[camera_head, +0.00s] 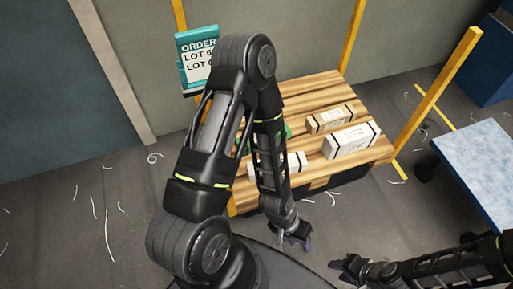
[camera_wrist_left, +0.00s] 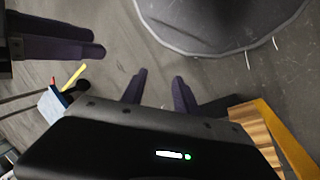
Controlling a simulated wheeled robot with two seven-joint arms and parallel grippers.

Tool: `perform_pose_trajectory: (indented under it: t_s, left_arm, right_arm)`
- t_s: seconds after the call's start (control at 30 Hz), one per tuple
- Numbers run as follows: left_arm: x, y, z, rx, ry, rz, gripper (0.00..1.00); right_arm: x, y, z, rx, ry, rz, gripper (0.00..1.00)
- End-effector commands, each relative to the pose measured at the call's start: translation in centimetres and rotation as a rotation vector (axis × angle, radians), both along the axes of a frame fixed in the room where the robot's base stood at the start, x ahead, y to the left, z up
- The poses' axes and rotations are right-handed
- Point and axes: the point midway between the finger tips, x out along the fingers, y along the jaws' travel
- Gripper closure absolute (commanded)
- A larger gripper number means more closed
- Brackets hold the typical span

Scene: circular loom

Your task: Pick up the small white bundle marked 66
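Two white bundles with dark end bands lie on a wooden pallet (camera_head: 305,88). The larger-looking one (camera_head: 350,140) is at the right front; the other (camera_head: 292,164) is at the left front, partly hidden behind my left arm. Their marks are too small to read, so I cannot tell which bears 66. My left gripper (camera_head: 295,238) hangs in front of the pallet, pointing down, clear of the bundles. Its two fingers stand apart and empty in the left wrist view (camera_wrist_left: 158,88). My right gripper (camera_head: 345,266) is at the lower right, away from the pallet; its finger gap is unclear.
A tan bundle (camera_head: 330,119) and a partly hidden green item (camera_head: 287,131) are also on the pallet. Yellow posts (camera_head: 436,88) stand at its corners. A teal order board (camera_head: 197,57) is behind left. A pale-topped cart (camera_head: 483,165) stands right. The floor at left is open.

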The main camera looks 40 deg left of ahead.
Motion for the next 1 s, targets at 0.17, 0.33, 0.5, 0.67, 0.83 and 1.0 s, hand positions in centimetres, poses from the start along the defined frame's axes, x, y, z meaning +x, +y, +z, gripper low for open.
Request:
perform_pose_trajectory:
  t_s: [0.17, 0.33, 0.5, 0.67, 0.83, 1.0]
  left_arm:
    - [0.0, 0.0, 0.0, -0.001, -0.001, -0.001, 0.64]
    - [0.0, 0.0, 0.0, -0.001, -0.001, -0.001, 0.64]
    - [0.4, 0.0, -0.7, -0.001, -0.002, -0.014, 0.51]
    - [2.0, 0.4, -3.8, -0.001, -0.002, -0.107, 0.37]
    - [5.6, 2.8, -9.6, 0.035, 0.009, -0.333, 0.24]
    - [9.2, 7.6, -13.3, 0.131, 0.051, -0.568, 0.10]
  right_arm:
    - [0.1, 0.0, 0.0, -0.001, 0.000, -0.001, 0.64]
    - [0.1, 0.0, 0.0, -0.001, 0.000, -0.001, 0.64]
    - [0.1, 0.0, -0.7, 0.000, -0.001, -0.002, 0.55]
    - [0.1, -0.1, -3.7, -0.001, -0.002, -0.002, 0.55]
    - [0.3, -0.3, -9.8, -0.004, -0.004, -0.006, 0.55]
    - [0.4, -0.5, -14.9, -0.007, -0.006, -0.010, 0.55]
